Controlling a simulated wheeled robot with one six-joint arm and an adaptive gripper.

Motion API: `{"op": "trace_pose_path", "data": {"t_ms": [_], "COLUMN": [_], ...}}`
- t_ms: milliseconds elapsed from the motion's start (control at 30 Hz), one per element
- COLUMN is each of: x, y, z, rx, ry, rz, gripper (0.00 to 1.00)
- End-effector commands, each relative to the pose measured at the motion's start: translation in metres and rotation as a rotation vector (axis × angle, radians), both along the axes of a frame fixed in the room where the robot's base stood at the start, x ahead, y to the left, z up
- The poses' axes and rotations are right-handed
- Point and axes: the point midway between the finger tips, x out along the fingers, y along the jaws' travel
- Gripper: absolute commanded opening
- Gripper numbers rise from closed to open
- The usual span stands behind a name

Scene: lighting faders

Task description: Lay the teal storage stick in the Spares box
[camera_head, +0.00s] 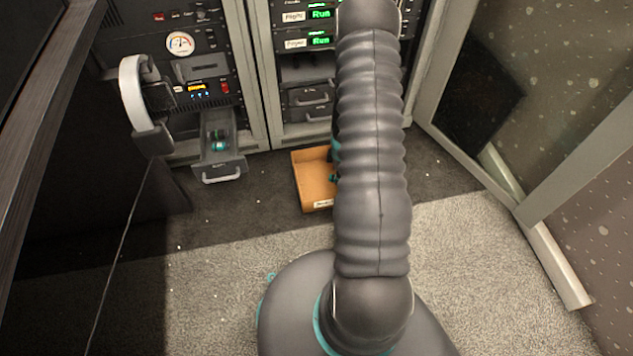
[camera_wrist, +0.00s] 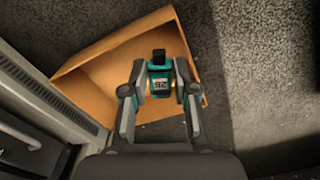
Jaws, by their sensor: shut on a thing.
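The teal storage stick (camera_wrist: 161,78), with a black end and a small label, is between the two fingers of my gripper (camera_wrist: 159,88) in the wrist view. My gripper is shut on it. The stick shows over the inside of an open orange-brown cardboard box (camera_wrist: 88,82); I cannot tell how far above its floor. In the head view the box (camera_head: 312,184) stands on the dark floor with a small label on its front, too small to read in full. My arm hides its right side, and most of my gripper and the stick.
An open grey drawer (camera_head: 222,172) with a teal thing (camera_head: 217,144) inside juts from the left rack. Headphones (camera_head: 140,100) hang at the left with a cable (camera_head: 122,245) below. A frame post (camera_head: 470,150) stands at the right.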

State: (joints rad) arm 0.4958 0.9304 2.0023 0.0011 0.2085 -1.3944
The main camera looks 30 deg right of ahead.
Motion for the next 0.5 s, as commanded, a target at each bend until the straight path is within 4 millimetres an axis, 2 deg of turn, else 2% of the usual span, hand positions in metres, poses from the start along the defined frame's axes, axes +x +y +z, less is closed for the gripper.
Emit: {"op": "trace_pose_path", "data": {"t_ms": [500], "x": [0.082], "y": [0.050], "z": [-0.058], "rx": [0.000], "ry": [0.000], "rz": [0.003], "gripper": [0.10]}}
